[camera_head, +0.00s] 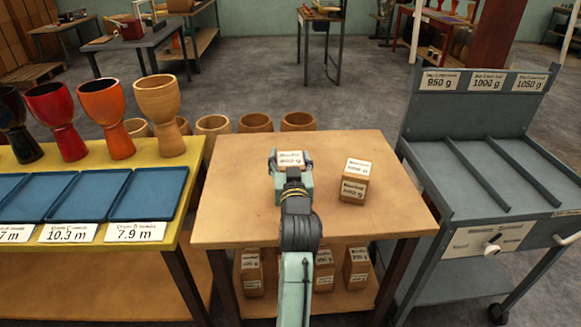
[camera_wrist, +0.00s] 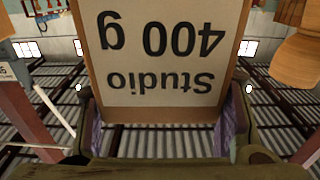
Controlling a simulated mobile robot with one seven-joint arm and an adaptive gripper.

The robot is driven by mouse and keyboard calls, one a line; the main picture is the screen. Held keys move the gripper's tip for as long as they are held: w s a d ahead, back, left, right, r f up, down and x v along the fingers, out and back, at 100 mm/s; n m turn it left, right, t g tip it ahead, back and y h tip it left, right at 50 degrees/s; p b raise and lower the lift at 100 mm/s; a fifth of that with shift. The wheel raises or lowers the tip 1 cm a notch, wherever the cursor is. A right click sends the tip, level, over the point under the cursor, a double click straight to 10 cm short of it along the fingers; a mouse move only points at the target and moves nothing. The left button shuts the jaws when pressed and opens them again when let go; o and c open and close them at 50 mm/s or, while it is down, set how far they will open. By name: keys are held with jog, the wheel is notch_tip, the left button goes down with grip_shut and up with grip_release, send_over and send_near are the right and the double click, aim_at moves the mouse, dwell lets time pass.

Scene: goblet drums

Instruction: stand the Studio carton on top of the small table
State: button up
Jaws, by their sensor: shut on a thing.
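My gripper (camera_head: 291,168) is shut on the Studio carton (camera_head: 290,158), over the far middle of a wooden-topped table (camera_head: 240,205). In the wrist view the Studio carton (camera_wrist: 165,60) fills the middle, its label reading "Studio 400 g" upside down, between the two fingers (camera_wrist: 165,120). I cannot tell whether its bottom touches the tabletop. A small narrow table (camera_head: 324,18) stands further back with things on it; I cannot tell which table the task calls small.
Another labelled carton (camera_head: 354,182) stands right of my gripper. Several cartons sit on the shelf below. A grey cart (camera_head: 480,150) with dividers is at right. At left, a yellow table (camera_head: 190,165) holds goblet drums (camera_head: 157,110) and blue trays (camera_head: 150,190). The tabletop's left side is clear.

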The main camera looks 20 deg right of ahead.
jog(key=shift+f, duration=1.5)
jog(key=shift+f, duration=0.2)
jog(key=o, duration=1.5)
jog(key=shift+o, duration=0.2)
jog(key=shift+r, duration=0.1)
